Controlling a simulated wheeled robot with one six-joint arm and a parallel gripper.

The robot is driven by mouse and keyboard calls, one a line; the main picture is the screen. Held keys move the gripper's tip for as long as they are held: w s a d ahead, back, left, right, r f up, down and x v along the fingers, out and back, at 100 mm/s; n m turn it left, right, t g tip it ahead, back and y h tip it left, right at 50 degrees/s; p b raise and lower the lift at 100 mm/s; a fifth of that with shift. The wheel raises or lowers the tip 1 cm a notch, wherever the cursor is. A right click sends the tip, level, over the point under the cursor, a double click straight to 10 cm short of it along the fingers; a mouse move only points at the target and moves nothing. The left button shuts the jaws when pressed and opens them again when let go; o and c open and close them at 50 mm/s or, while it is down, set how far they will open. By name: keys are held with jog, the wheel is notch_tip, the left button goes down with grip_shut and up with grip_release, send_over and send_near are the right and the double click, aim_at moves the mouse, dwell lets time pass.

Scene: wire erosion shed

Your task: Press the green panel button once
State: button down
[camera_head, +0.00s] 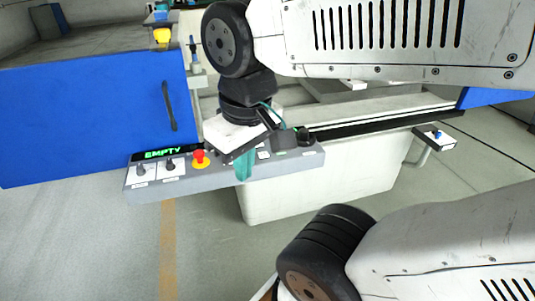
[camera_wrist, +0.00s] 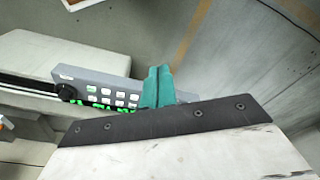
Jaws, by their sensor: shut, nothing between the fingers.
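The grey control panel (camera_head: 225,176) runs across the front of the machine and also shows in the wrist view (camera_wrist: 105,79). Its keypad (camera_wrist: 120,95) has several small pale buttons, some with a green tint. I cannot tell for certain which is the green button; a small greenish key (camera_head: 281,153) shows just right of my gripper in the head view. My gripper (camera_head: 243,170) has teal fingers, shut and empty, pointing down in front of the panel. In the wrist view the fingers (camera_wrist: 157,86) overlap the panel's end of the keypad, hiding part of it. Contact cannot be told.
The panel carries a green "EMPTY" display (camera_head: 160,153), two dark knobs (camera_head: 171,165), a red stop button (camera_head: 200,157) and a black dial (camera_head: 305,138). A blue door (camera_head: 90,115) stands left. A small box with a blue knob (camera_head: 435,139) is at right. Floor in front is open.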

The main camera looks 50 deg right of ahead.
jog(key=shift+w, duration=0.1)
jog(key=w+d+f+m+t+y, duration=0.1)
jog(key=w+d+f+m+y, duration=0.1)
jog(key=w+d+m, duration=0.5)
jog(key=w+d+f+m+t+y, duration=0.25)
jog(key=w+m, duration=0.25)
jog(key=w, duration=0.4)
jog(key=d+f+m+t+h, duration=0.1)
jog(key=d+f+m, duration=0.2)
jog(key=d, duration=0.5)
jog(key=w+d+f+m+t+h, duration=0.1)
jog(key=d+f+m, duration=0.2)
jog(key=d, duration=0.6)
jog(key=d+f+m+t+h, duration=0.1)
jog(key=d+f+m+t, duration=0.1)
jog(key=d+m, duration=0.5)
jog(key=shift+w+d+f, duration=0.4)
jog(key=shift+d+f, duration=0.1)
jog(key=shift+d, duration=0.2)
jog(key=shift+f, duration=0.1)
jog(key=shift+f, duration=4.3)
jog(key=shift+f, duration=0.1)
